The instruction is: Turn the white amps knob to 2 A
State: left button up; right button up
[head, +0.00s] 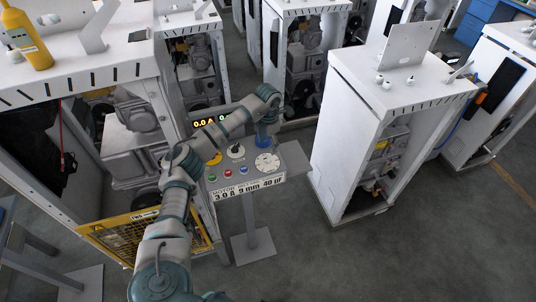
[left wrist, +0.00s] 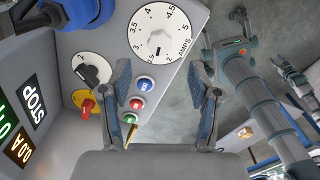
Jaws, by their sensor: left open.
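The white amps knob (left wrist: 144,38) is a round dial with printed numbers and the word AMPS; it faces the left wrist camera at top centre. Its exact setting is too small to read surely. In the head view the white dial (head: 267,162) sits at the right of the grey sloped panel. My left gripper (left wrist: 158,80) is open and empty. In the wrist view its two fingers are spread below the dial, with the dial just beyond the tips. In the head view the gripper (head: 266,134) hangs over the panel's back right, its fingers hard to make out.
Beside the dial are a blue dial (left wrist: 72,14), a black selector (left wrist: 92,72), a red-on-yellow knob (left wrist: 86,104) and blue, red and green buttons (left wrist: 137,103). A display (head: 210,122) reads 0.0 A. White machine cabinets (head: 340,120) stand around; open floor lies at right.

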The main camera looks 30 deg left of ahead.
aim_at(267, 157)
pick_arm(q)
jog(key=f+p, duration=0.1)
jog(key=f, duration=0.6)
jog(key=shift+a+f, duration=0.2)
jog(key=shift+d, duration=0.1)
jog(key=c, duration=1.1)
